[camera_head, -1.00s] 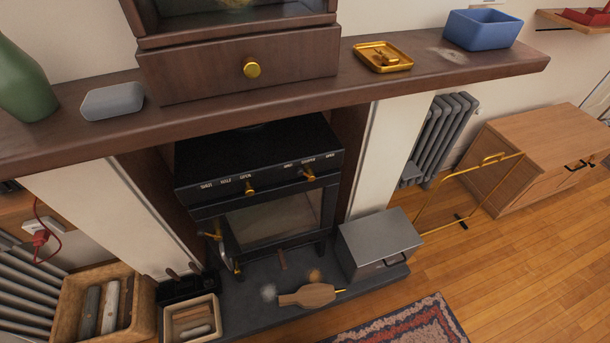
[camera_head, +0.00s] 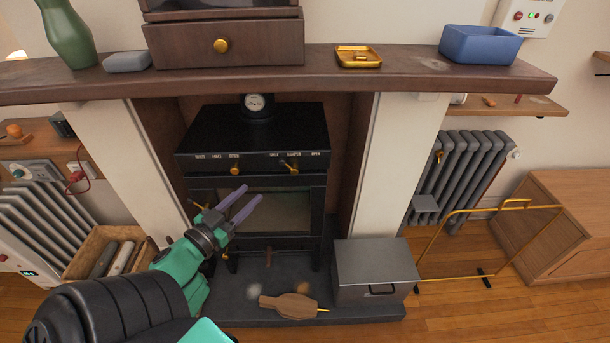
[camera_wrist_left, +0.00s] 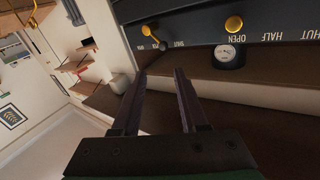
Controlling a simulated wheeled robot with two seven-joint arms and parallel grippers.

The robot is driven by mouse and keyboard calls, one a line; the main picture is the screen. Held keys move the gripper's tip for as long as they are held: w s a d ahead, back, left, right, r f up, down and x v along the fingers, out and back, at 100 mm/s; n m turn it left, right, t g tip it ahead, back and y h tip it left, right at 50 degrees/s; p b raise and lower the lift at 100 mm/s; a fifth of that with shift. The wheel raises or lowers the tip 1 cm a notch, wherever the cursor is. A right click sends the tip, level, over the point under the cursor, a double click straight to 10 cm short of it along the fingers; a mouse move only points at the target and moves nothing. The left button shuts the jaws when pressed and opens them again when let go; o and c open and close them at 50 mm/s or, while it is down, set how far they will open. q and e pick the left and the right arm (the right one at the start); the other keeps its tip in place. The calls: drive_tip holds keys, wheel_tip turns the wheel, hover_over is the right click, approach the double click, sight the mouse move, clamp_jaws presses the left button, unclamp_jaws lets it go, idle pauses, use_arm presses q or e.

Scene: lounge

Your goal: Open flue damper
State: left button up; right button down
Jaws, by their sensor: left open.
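The black stove (camera_head: 255,138) stands in the fireplace. The left knob (camera_head: 235,169) sits beneath lettering that looks like OPEN; in the left wrist view this knob (camera_wrist_left: 234,23) is beside OPEN, with HALF and SHUT further right. The right knob (camera_head: 291,168) also shows in the left wrist view (camera_wrist_left: 147,30). I cannot tell which one works the flue damper. My left gripper (camera_head: 252,193) is open and empty, below the strip in front of the stove door; its two fingers (camera_wrist_left: 160,74) are apart, touching no knob. My right gripper is out of view.
The mantel shelf (camera_head: 320,75) overhangs the stove. A round gauge (camera_head: 255,102) is on the flue. A grey metal box (camera_head: 374,270) and bellows (camera_head: 289,306) lie on the hearth. A log box (camera_head: 78,260) stands at left. A brass-framed screen (camera_head: 480,245) stands at right.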

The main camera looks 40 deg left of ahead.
sight(281, 164)
use_arm(q)
drive_tip(key=w, duration=0.4)
drive_tip(key=w+a, duration=0.1)
drive_tip(key=w, duration=0.8)
drive_tip(key=shift+w+a+f, duration=0.15)
drive_tip(key=shift+w+a, duration=0.1)
drive_tip(key=shift+w, duration=0.15)
clamp_jaws()
